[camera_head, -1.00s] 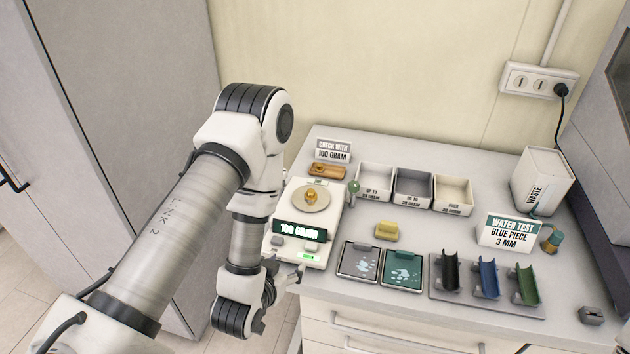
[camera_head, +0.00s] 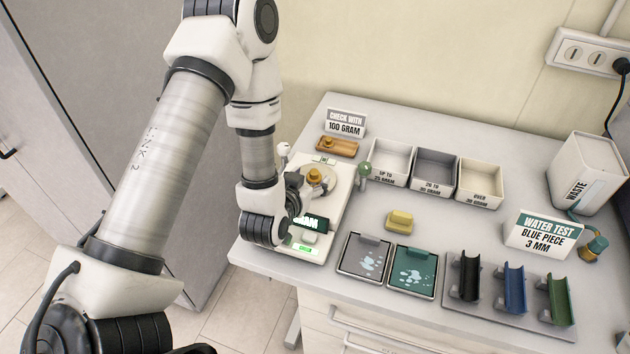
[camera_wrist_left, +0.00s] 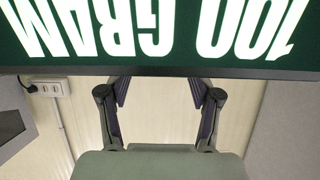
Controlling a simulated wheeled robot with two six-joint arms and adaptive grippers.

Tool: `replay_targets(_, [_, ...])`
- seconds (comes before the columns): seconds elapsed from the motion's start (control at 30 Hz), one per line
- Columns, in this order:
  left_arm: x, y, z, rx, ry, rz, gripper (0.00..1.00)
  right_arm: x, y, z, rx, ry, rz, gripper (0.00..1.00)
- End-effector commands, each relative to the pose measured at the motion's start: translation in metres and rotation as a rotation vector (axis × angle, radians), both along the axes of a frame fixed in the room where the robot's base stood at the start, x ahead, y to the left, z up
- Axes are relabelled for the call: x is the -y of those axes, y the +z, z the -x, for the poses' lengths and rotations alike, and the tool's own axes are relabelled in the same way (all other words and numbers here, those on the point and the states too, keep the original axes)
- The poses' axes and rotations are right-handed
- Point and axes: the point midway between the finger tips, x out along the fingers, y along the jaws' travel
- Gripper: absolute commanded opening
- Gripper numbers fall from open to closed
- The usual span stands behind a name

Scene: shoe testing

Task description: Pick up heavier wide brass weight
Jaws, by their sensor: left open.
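A brass weight (camera_head: 315,176) stands on the round pan of the white scale (camera_head: 335,212). The scale's green display (camera_head: 308,222) is partly covered by my arm in the head view. In the left wrist view the display (camera_wrist_left: 160,35) reads 100 GRAM, upside down and very close. My left gripper (camera_head: 304,190) is open over the front part of the scale, close to the weight. Whether it touches the weight is unclear. Its two fingers (camera_wrist_left: 160,92) are spread with nothing visible between them; the weight does not show there. My right gripper is not in view.
A wooden block (camera_head: 340,149) with a small brass piece lies behind the scale by the CHECK WITH 100 GRAM sign (camera_head: 345,123). Three bins (camera_head: 434,172), a yellow piece (camera_head: 399,220) and two pads (camera_head: 412,271) are to the right.

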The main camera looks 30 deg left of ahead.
Motion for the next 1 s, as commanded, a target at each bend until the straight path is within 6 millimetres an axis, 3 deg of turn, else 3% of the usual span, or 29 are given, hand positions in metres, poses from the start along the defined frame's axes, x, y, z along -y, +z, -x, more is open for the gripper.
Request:
replay_targets(0.03, [-0.002, 0.006, -0.009, 0.002, 0.000, -0.002, 0.64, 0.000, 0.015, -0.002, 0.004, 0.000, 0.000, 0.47])
replay_targets(0.13, [-0.004, -0.001, -0.019, 0.001, 0.000, -0.001, 0.64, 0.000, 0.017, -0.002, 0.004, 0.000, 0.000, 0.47])
replay_targets(0.33, [-0.004, -0.004, -0.021, 0.000, 0.000, 0.000, 0.64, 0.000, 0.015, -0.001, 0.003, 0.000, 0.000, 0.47])
replay_targets(0.37, [-0.004, -0.004, -0.021, 0.000, 0.000, 0.000, 0.60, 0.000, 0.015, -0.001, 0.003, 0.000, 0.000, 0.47])
replay_targets(0.53, [-0.004, -0.004, -0.021, 0.000, 0.000, 0.000, 0.00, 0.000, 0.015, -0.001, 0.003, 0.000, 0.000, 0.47])
replay_targets(1.0, [-0.004, 0.002, -0.023, 0.001, -0.001, -0.001, 0.00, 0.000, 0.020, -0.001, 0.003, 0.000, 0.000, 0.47])
